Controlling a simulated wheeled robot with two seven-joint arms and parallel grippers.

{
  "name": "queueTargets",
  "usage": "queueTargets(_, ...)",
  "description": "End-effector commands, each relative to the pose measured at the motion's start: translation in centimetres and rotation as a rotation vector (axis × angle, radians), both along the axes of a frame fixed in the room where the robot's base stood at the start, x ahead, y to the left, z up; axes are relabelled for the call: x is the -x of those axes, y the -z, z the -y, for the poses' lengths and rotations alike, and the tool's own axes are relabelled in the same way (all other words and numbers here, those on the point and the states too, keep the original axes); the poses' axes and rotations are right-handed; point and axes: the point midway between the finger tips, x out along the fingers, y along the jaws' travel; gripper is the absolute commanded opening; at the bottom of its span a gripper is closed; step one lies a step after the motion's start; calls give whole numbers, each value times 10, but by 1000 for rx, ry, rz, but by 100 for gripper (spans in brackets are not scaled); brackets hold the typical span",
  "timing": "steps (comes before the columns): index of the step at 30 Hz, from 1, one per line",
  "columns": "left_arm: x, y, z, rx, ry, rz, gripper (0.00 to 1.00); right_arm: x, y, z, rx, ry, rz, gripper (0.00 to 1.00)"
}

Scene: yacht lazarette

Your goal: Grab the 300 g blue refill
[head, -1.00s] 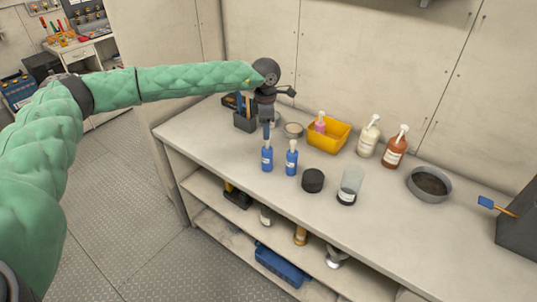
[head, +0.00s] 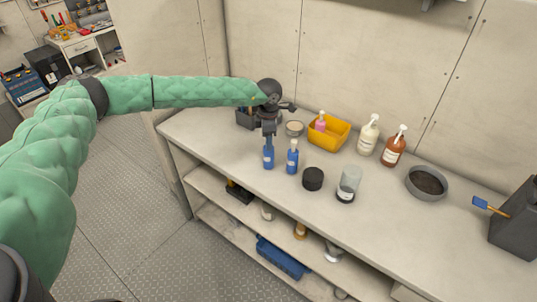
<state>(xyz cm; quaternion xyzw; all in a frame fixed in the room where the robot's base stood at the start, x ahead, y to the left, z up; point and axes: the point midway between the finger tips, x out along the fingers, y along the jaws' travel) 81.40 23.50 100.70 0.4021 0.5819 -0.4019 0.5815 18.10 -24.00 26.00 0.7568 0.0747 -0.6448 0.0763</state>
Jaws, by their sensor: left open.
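Two small blue bottles with pale labels stand upright on the bench, the left one (head: 268,159) and the right one (head: 292,162). The labels are too small to read, so I cannot tell which is the 300 g refill. My left gripper (head: 268,139) points down directly over the left blue bottle. Its jaws are open at the bottle's top, which they partly hide. I cannot tell whether they touch it. My right gripper is not in view.
Right of the bottles are a black round lid (head: 313,179) and a clear jar (head: 348,184). Behind are a yellow bin (head: 329,139) with a pink bottle, and white (head: 368,136) and brown (head: 393,148) pump bottles. The bench (head: 225,150) is clear at left.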

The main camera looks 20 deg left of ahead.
Motion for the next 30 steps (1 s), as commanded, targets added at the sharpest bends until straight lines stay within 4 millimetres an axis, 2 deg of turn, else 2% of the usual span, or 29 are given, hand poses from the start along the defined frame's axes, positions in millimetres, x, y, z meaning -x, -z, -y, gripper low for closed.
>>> queueTargets(5,0,0,0,0,0,0,46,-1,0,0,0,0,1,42)
queueTargets(8,0,0,0,0,0,0,30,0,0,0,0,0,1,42)
queueTargets(12,0,0,0,1,0,0,3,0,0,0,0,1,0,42)
queueTargets(13,0,0,0,0,0,0,0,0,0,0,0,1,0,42)
queueTargets(27,-1,-4,0,2,0,2,0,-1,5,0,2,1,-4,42)
queueTargets(29,-1,-8,0,2,0,2,0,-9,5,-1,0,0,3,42)
queueTargets(30,-1,-11,0,2,1,3,0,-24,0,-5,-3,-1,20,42)
